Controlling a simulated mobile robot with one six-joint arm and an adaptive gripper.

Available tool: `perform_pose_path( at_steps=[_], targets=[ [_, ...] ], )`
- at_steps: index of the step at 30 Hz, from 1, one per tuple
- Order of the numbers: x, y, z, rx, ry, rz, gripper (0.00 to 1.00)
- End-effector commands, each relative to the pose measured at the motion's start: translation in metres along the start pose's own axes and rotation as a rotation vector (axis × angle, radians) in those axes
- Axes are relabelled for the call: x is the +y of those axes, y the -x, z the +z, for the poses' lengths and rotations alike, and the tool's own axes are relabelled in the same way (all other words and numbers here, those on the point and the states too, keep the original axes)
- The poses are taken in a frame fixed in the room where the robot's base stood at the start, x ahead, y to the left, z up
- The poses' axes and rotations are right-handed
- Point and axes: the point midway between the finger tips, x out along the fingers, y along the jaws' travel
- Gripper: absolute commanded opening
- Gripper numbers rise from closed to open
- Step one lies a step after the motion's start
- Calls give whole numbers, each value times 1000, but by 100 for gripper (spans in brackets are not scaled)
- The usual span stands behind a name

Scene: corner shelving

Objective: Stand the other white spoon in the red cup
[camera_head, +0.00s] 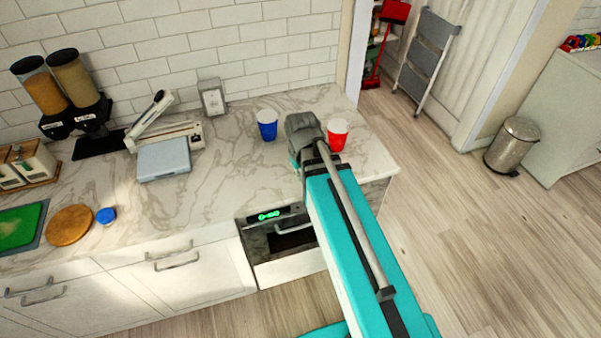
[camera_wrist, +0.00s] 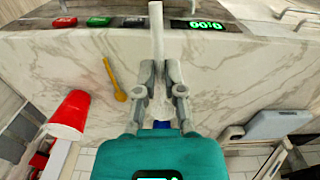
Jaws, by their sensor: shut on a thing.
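My gripper (camera_wrist: 158,75) is shut on a white spoon (camera_wrist: 156,30), whose long straight end sticks out past the fingertips in the wrist view. The spoon's other end is hard to make out between the fingers. The red cup (camera_head: 337,136) stands on the marble counter just right of my wrist in the head view. It also shows at the left of the wrist view (camera_wrist: 72,110), apart from the gripper. I cannot tell what is inside it. In the head view my arm hides the fingers and the held spoon.
A blue cup (camera_head: 267,126) stands left of my wrist. A yellow spoon (camera_wrist: 116,82) lies on the counter. The counter's right edge is near the red cup.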

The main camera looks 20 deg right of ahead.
Motion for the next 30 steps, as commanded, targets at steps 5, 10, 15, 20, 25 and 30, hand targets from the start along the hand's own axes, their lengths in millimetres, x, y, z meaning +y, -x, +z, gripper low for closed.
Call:
perform_pose_path(
  at_steps=[5, 10, 15, 20, 25, 30],
  targets=[
    [0, 0, 0, 0, 0, 0, 0],
    [0, 0, 0, 0, 0, 0, 0],
    [0, -2, 0, 0, 0, 0, 0],
    [0, -14, 0, 0, 0, 0, 0],
    [0, -28, 0, 0, 0, 0, 0],
    [0, -31, 0, 0, 0, 0, 0]
  ],
)
